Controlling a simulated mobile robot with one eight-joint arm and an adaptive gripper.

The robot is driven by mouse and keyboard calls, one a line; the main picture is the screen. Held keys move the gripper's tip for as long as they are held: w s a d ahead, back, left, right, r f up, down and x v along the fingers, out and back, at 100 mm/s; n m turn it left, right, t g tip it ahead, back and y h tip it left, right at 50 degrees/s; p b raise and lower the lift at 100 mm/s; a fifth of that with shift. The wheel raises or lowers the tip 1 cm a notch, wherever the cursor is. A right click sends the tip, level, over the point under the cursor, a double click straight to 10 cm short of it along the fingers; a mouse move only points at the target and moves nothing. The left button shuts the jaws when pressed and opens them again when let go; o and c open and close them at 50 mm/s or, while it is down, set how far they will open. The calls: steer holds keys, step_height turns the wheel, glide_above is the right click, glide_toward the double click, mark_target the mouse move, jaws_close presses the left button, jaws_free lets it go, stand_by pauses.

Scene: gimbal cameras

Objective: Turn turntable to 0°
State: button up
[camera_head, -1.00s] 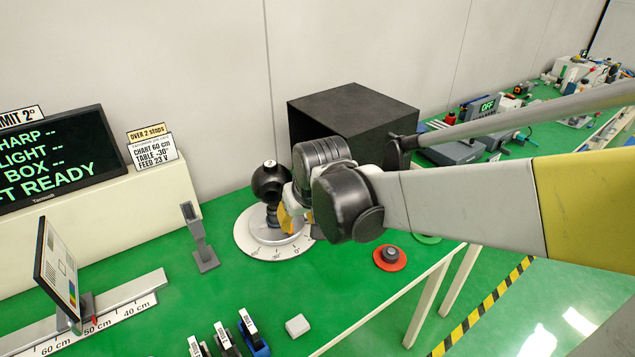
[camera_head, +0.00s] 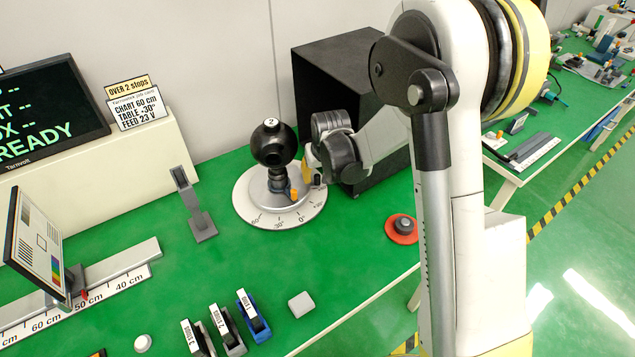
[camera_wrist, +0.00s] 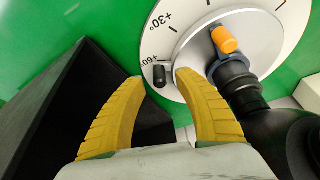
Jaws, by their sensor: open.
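The turntable (camera_head: 245,207) is a pale round disc with angle marks along its front edge. It carries a black ball-shaped device (camera_head: 273,143) and an orange knob (camera_head: 294,193), which also shows in the wrist view (camera_wrist: 225,38). I cannot read the exact angle. A small black peg (camera_wrist: 160,75) stands at the rim near the +60° mark. My gripper (camera_head: 309,165) is at the turntable's right side. In the wrist view my gripper (camera_wrist: 157,82) has its yellow fingers apart, with the peg showing between their tips. I cannot tell whether they touch it.
A black open box (camera_head: 340,75) stands close behind and right of my gripper.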

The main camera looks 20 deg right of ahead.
steer(key=shift+b+x, duration=0.35)
steer(key=shift+x, duration=0.95)
jaws_close()
steer(key=shift+a, duration=0.1)
